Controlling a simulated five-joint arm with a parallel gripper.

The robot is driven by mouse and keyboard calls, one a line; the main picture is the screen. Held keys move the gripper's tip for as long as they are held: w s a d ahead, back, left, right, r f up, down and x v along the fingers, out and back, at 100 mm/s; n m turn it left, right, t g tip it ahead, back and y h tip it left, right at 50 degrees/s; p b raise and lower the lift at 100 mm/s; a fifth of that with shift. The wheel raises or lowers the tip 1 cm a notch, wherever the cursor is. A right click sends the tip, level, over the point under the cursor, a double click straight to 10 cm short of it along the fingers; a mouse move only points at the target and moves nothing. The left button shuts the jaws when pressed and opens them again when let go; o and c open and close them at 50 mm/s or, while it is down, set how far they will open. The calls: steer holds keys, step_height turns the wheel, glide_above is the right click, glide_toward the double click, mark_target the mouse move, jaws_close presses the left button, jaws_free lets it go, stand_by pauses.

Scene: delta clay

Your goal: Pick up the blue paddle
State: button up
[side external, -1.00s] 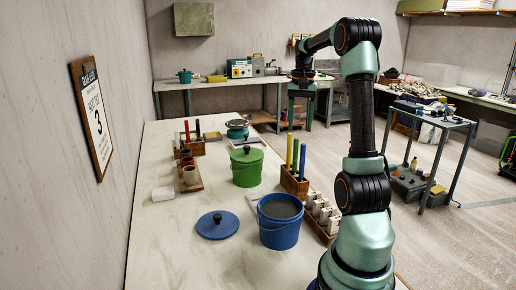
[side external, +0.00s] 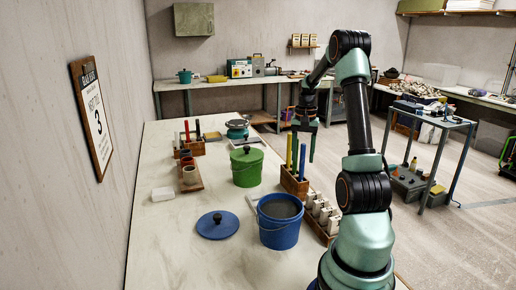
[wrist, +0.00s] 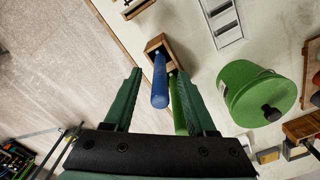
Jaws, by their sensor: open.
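The blue paddle (side external: 302,162) stands upright in a wooden holder (side external: 292,185), beside a yellow paddle (side external: 289,152). In the wrist view the blue paddle (wrist: 160,82) appears between my two green fingers, with its top end toward the camera. A green paddle (wrist: 179,112) is close by on its right, partly covered by the right finger. My gripper (side external: 305,152) is open and empty, pointing down over the holder. The wrist view also shows my gripper (wrist: 158,74) open. I cannot tell whether the fingers are level with the blue paddle.
A green lidded bucket (side external: 247,172) stands left of the holder. A blue bucket (side external: 279,238) with grey contents and a rack of pale blocks (side external: 322,213) are nearer the camera. A blue lid (side external: 217,225) lies flat.

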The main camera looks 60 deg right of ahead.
steer(key=shift+f, duration=0.7)
jaws_close()
steer(key=shift+r, duration=0.1)
